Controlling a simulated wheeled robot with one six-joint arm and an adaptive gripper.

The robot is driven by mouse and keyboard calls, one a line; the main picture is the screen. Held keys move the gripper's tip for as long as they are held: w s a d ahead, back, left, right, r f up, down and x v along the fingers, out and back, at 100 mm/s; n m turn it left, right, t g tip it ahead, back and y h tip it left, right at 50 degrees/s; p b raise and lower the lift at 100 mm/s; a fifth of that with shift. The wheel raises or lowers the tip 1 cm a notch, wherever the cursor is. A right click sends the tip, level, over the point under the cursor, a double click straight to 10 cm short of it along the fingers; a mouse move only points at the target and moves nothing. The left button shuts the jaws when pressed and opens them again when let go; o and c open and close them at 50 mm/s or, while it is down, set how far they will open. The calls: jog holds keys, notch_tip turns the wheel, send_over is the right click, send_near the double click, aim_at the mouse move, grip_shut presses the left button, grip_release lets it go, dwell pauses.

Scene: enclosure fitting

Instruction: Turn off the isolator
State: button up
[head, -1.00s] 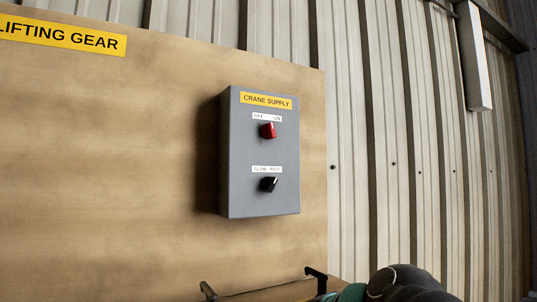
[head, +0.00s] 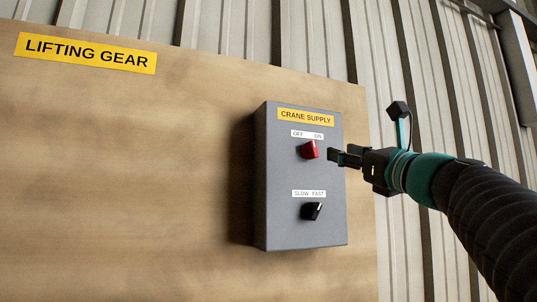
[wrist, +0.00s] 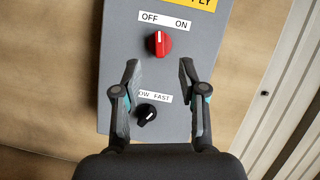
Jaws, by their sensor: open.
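The isolator's red knob (head: 310,149) is on the upper part of the grey crane supply box (head: 290,222), under an OFF/ON label (head: 307,134). In the wrist view the red knob (wrist: 159,44) has a white mark pointing about straight up, between the two words; I cannot tell which setting it is on. My gripper (head: 336,155) is just to the right of the knob in the head view, apart from it. In the wrist view my gripper (wrist: 159,68) is open and empty, its fingertips either side of a line just below the knob.
A black knob (head: 312,211) with a SLOW/FAST label (head: 309,194) is lower on the box; it also shows between the fingers in the wrist view (wrist: 147,114). The box is on a wooden board (head: 130,180) with a LIFTING GEAR sign (head: 86,53). Ribbed metal wall (head: 395,260) is behind.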

aim_at(314, 144)
jog(key=p+x, duration=0.2)
jog(key=x, duration=0.8)
jog(key=shift+w+a+r, duration=0.1)
jog(key=shift+w+a, duration=0.1)
jog(key=shift+w, duration=0.05)
